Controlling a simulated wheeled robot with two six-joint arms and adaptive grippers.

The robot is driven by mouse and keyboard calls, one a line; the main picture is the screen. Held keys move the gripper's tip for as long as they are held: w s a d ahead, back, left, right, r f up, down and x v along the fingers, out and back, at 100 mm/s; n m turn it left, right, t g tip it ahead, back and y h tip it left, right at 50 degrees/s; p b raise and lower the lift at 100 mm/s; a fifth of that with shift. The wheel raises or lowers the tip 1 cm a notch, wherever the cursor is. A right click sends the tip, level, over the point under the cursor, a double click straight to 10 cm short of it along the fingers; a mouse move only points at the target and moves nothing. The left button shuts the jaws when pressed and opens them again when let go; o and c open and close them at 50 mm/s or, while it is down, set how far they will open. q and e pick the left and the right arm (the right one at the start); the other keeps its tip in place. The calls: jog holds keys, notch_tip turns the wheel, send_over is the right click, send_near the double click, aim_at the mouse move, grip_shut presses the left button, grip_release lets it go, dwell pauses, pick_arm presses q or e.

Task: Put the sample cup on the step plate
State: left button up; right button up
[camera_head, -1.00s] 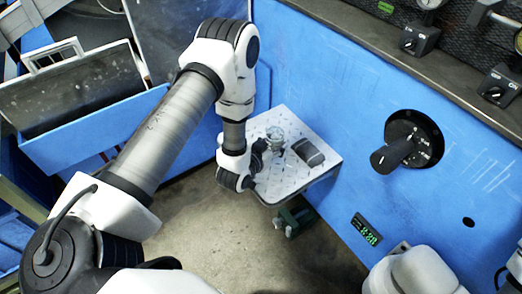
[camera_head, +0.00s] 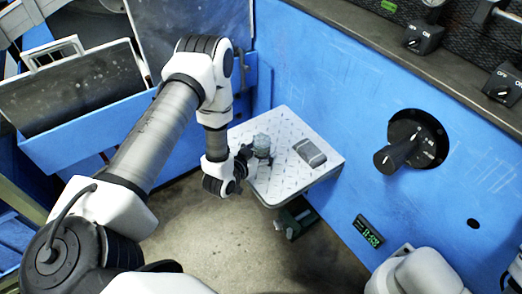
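The sample cup (camera_head: 262,143) is a small greyish, clear-looking cup at the left part of the step plate (camera_head: 285,187), seen against its patterned light metal top. My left gripper (camera_head: 257,157) reaches in from the left, with its dark fingers at the cup. It appears shut on the cup, which moves along with it. The fingers are small and partly hidden, and I cannot tell whether the cup's base touches the plate. My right gripper is not in view.
A grey, dark-edged block (camera_head: 310,152) lies on the plate right of the cup. A blue wall (camera_head: 340,90) with a black rotary knob (camera_head: 390,158) and a green display (camera_head: 368,231) stands behind and right. A blue bin (camera_head: 90,135) is at left.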

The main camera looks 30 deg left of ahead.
pick_arm(q)
jog(key=shift+r, duration=0.3)
jog(key=p+v, duration=0.3)
jog(key=v, duration=0.9)
jog(key=s+d+f+g+h, duration=0.1)
jog(key=s+d+f+g, duration=0.6)
jog(key=s+f+g, duration=0.15)
jog(key=s+d+f+g+y, duration=0.1)
jog(key=s+g, duration=0.5)
jog(key=s, duration=0.3)
notch_tip(320, 180, up, 17)
jog(key=p, duration=1.7)
jog(key=shift+s+r, duration=0.2)
jog(key=shift+w+d+t, duration=0.1)
jog(key=shift+t, duration=0.15)
